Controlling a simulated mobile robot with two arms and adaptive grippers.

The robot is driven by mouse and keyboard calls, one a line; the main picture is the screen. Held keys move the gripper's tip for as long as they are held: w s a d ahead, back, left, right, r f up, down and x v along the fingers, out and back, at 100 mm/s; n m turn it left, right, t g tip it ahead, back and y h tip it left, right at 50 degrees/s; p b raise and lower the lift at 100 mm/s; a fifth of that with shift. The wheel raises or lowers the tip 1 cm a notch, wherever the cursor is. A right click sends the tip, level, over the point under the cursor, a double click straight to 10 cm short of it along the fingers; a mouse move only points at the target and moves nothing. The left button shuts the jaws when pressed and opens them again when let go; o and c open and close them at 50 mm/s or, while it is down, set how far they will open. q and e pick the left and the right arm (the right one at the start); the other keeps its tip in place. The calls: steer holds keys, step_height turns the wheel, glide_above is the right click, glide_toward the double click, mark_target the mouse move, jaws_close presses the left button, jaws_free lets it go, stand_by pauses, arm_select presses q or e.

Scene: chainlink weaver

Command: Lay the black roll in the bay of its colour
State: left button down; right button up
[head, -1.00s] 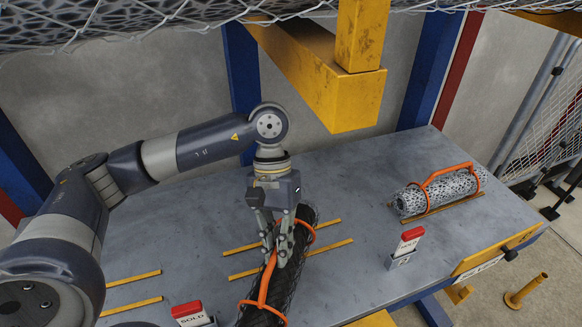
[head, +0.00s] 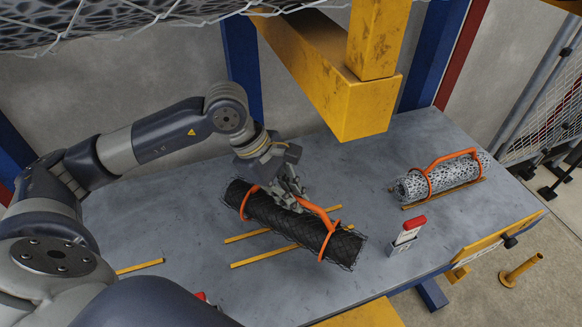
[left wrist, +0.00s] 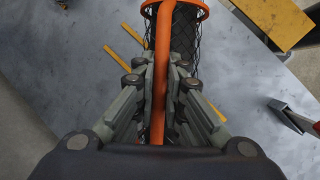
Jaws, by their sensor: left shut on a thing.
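The black roll (head: 262,212) is a dark mesh cylinder with an orange carrying handle (head: 322,214). It lies across the middle of the head view, slanting from upper left to lower right, over a pair of yellow strips (head: 262,254). My left gripper (head: 293,200) is shut on the handle from above. In the left wrist view the handle (left wrist: 161,50) runs between the fingers, with the black roll (left wrist: 187,42) beside it. I cannot tell whether the roll touches the table. My right gripper is not in view.
A silver mesh roll (head: 440,181) with an orange handle lies on strips at the right. Another yellow strip (head: 140,267) shows at left. A yellow beam (head: 368,100) hangs over the table's back.

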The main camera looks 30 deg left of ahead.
arm_select(q)
steer(key=n, duration=0.1)
steer(key=w+r+n+t, duration=0.1)
steer(key=n, duration=0.1)
steer(key=shift+w+a+r+n+y, duration=0.1)
steer(key=shift+a+r+n+y, duration=0.1)
steer(key=shift+n+y, duration=0.15)
steer(key=shift+w+a+r+n+t+y+p, duration=0.1)
steer(key=shift+w+r+n+t+y+p, duration=0.15)
steer(key=shift+n, duration=0.25)
steer(key=shift+w+a+r+n+t+y+p, duration=0.15)
steer(key=shift+n+t, duration=0.1)
steer(key=shift+n, duration=0.2)
steer(key=n, duration=0.1)
steer(key=r+n+y, duration=0.1)
steer(key=n, duration=0.1)
steer(key=shift+w+a+r+t, duration=0.15)
steer(key=shift+w+t, duration=0.25)
steer(key=shift+w+a+r+n+y, duration=0.25)
steer(key=shift+n+y, duration=0.1)
steer(key=shift+n, duration=0.45)
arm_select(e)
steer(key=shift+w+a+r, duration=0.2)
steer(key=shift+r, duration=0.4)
arm_select(q)
steer(key=shift+f, duration=0.15)
